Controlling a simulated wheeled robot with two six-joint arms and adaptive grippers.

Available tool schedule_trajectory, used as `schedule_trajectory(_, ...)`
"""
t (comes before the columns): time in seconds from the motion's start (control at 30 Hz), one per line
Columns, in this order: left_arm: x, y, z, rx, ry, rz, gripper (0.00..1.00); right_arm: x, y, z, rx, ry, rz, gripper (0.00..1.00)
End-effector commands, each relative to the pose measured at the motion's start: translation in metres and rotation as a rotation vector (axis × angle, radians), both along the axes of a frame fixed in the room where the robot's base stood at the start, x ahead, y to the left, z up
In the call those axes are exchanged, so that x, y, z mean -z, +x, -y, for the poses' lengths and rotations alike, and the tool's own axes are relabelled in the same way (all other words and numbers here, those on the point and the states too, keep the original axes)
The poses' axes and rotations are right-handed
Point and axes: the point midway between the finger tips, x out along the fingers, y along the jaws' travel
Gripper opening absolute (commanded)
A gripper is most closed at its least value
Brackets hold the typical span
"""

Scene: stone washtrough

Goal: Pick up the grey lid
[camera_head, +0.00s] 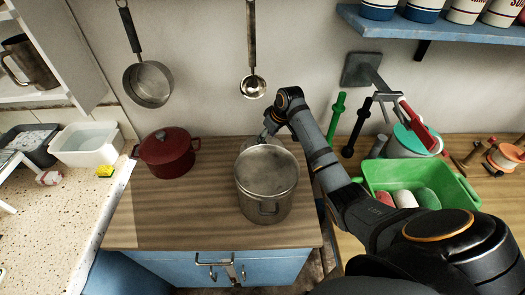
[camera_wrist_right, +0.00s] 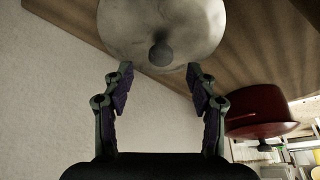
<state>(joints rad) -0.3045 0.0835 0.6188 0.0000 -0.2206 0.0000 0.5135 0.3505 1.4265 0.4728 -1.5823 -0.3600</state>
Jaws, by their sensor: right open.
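The grey lid (camera_wrist_right: 160,25) fills the top middle of the right wrist view, a round mottled disc with a dark knob (camera_wrist_right: 160,52) facing the camera. My right gripper (camera_wrist_right: 160,72) is open and empty, its two fingers apart on either side below the knob. In the head view my right gripper (camera_head: 270,130) reaches down just behind the large metal pot (camera_head: 265,205). The pot and the gripper hide much of that spot, so I cannot clearly make out the lid there. My left gripper is not in view.
A dark red pot (camera_head: 168,155) stands left of the metal pot on the wooden counter (camera_head: 150,220). A pan (camera_head: 148,85) and a ladle (camera_head: 252,88) hang on the wall behind. A green crate (camera_head: 375,178) is at the right. The counter's front left is clear.

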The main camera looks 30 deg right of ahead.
Motion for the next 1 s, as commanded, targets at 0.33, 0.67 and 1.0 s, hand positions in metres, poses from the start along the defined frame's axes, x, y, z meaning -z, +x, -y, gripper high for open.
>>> schedule_trajectory(0.33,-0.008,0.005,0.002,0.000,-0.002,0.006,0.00,0.036,0.010,-0.005,0.001,0.002,-0.002,0.58)
schedule_trajectory(0.67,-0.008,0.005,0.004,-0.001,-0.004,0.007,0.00,0.051,0.015,-0.006,0.000,-0.001,0.000,0.58)
schedule_trajectory(1.0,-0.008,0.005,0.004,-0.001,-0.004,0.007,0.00,0.050,0.015,-0.006,0.000,0.000,0.000,0.14)
